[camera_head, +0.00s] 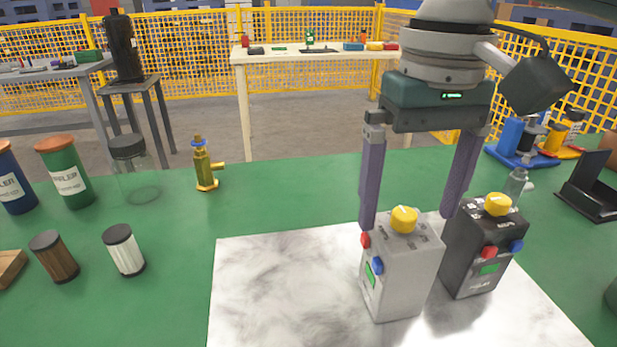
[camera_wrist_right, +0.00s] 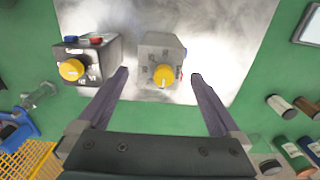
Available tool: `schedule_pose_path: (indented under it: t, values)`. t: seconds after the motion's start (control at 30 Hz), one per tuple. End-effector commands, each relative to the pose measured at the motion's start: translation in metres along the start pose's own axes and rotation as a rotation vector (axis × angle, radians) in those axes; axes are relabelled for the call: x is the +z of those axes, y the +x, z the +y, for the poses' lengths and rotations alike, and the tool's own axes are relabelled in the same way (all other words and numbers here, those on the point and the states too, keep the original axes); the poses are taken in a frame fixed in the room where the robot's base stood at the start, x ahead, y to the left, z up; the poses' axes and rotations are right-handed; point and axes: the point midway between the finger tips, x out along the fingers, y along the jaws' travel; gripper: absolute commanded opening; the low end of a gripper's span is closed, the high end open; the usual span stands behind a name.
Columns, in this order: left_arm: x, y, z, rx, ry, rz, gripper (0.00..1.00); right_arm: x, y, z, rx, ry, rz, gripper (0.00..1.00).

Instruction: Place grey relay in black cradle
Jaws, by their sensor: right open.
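The grey relay (camera_head: 400,280), a box with a yellow knob on top and red and blue buttons, stands upright on the white marbled mat. It also shows in the wrist view (camera_wrist_right: 161,52). My right gripper (camera_head: 408,221) is open and empty above it, pointing down, with its fingertips at about the height of the knob. In the wrist view the fingers (camera_wrist_right: 160,74) lie to either side of the relay, with gaps. The black cradle (camera_head: 590,196) stands at the right edge of the green table and looks empty; it is partly cut off. My left gripper is not in view.
A black relay (camera_head: 480,250) stands close beside the grey one, by the right-hand finger. Blue (camera_head: 520,145) and yellow (camera_head: 560,145) holders stand at the back right. A brass valve (camera_head: 205,165), jars and cylinders are at left. The mat's left part (camera_head: 270,285) is clear.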

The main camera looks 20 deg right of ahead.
Motion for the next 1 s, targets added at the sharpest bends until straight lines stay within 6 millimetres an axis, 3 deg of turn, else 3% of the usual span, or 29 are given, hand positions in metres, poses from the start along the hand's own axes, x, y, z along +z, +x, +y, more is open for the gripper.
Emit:
schedule_pose_path:
  t: [0.13,0.27,0.37,0.8,1.0]
  values:
    - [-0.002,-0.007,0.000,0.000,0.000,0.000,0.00,-0.001,-0.026,0.000,-0.001,0.000,0.002,1.00]
    - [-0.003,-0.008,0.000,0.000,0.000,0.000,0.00,0.000,-0.034,-0.001,-0.001,-0.015,0.000,1.00]
    - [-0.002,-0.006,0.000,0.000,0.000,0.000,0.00,0.000,-0.034,-0.002,-0.001,-0.124,-0.001,1.00]
    - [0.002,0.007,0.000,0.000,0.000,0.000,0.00,-0.004,-0.014,-0.011,0.000,-1.331,0.000,1.00]
    - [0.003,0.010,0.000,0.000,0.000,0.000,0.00,-0.005,-0.007,-0.013,-0.002,-1.559,0.000,1.00]
